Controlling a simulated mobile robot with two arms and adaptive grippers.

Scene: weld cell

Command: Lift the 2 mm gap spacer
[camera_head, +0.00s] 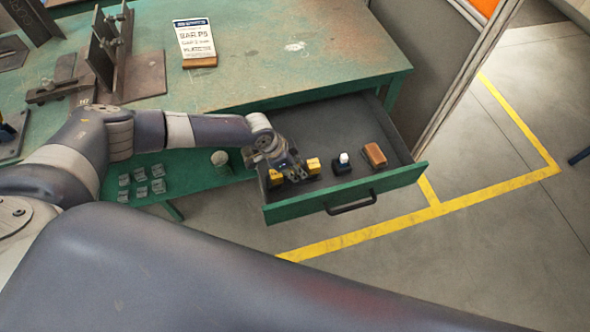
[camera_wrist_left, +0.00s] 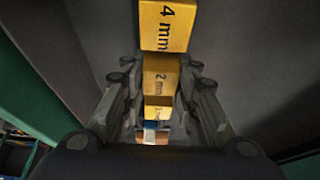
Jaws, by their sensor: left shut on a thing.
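The 2 mm gap spacer (camera_wrist_left: 160,78), a yellow block with dark lettering, sits between the fingers of my left gripper (camera_wrist_left: 162,105), which is shut on it. In the head view my left gripper (camera_head: 292,174) is low inside the open drawer and hides this spacer. The yellow 4 mm spacer (camera_wrist_left: 167,25) is on one side of it, at the left in the head view (camera_head: 275,177). Another yellow spacer (camera_head: 313,166) is just right of the gripper; it also shows in the wrist view (camera_wrist_left: 158,112), its number unclear. My right gripper is not in view.
The green drawer (camera_head: 400,178) is open below the workbench (camera_head: 300,65). A dark item with a white top (camera_head: 343,160) and a brown block (camera_head: 375,155) stand further right in it. Several small grey parts (camera_head: 140,175) lie on a green surface to the left.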

